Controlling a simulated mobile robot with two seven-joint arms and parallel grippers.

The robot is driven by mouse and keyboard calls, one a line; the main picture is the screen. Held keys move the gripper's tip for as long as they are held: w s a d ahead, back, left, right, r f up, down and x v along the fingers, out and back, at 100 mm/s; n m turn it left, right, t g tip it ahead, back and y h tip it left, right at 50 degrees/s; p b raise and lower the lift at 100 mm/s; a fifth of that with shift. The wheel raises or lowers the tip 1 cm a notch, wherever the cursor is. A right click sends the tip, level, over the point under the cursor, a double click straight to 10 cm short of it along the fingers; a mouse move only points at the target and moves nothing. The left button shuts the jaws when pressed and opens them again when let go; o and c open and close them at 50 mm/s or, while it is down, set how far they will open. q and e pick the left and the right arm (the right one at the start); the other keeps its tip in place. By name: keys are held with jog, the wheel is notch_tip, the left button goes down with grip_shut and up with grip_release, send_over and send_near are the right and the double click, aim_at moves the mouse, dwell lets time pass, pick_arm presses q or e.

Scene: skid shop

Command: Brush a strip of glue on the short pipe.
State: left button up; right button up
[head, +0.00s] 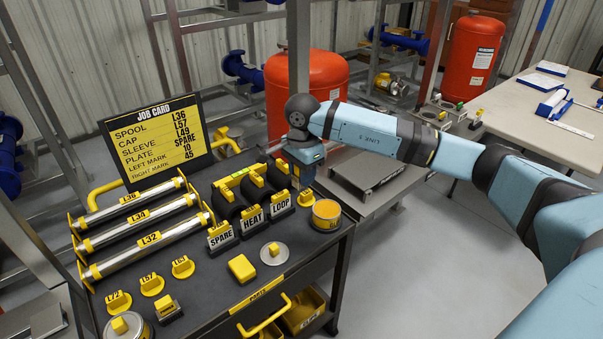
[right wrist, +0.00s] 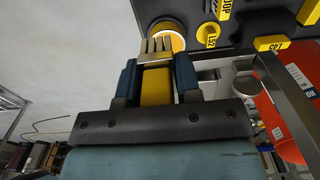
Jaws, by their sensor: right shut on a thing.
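My right gripper (head: 303,172) is shut on a yellow-handled brush, low at the right edge of the black cart top. In the right wrist view, the brush (right wrist: 156,88) sits between the two fingers (right wrist: 157,85), its metal end and pale tip pointing at the round glue pot (right wrist: 178,42). In the head view the yellow glue pot (head: 327,222) stands at the cart's right corner, near the gripper. I cannot tell whether the tip touches the glue. Three silver pipes, L36 (head: 132,209), L34 (head: 140,225) and L32 (head: 145,246), lie on the cart's left; which is the short pipe is unclear.
Black stands marked SPARE, HEAT and LOOP (head: 282,203) stand left of the pot. Yellow caps and a yellow block (head: 242,268) are on the cart front. A job card (head: 157,143) stands behind the pipes. A grey metal bench (head: 372,175) is beyond the gripper.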

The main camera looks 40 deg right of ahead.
jog(key=p, duration=0.3)
send_over(327, 209)
jog(key=a, duration=0.3)
notch_tip(327, 209, down, 4)
jog(key=d+f, duration=0.1)
jog(key=f, duration=0.1)
jog(key=d+f, duration=0.2)
jog(key=shift+p, duration=0.3)
jog(key=shift+f, duration=0.45)
notch_tip(327, 209, down, 3)
jog(key=shift+f+b, duration=0.2)
jog(key=shift+b, duration=0.75)
jog(key=shift+f, duration=0.5)
jog(key=shift+f+b, duration=0.55)
jog(key=shift+b, duration=0.25)
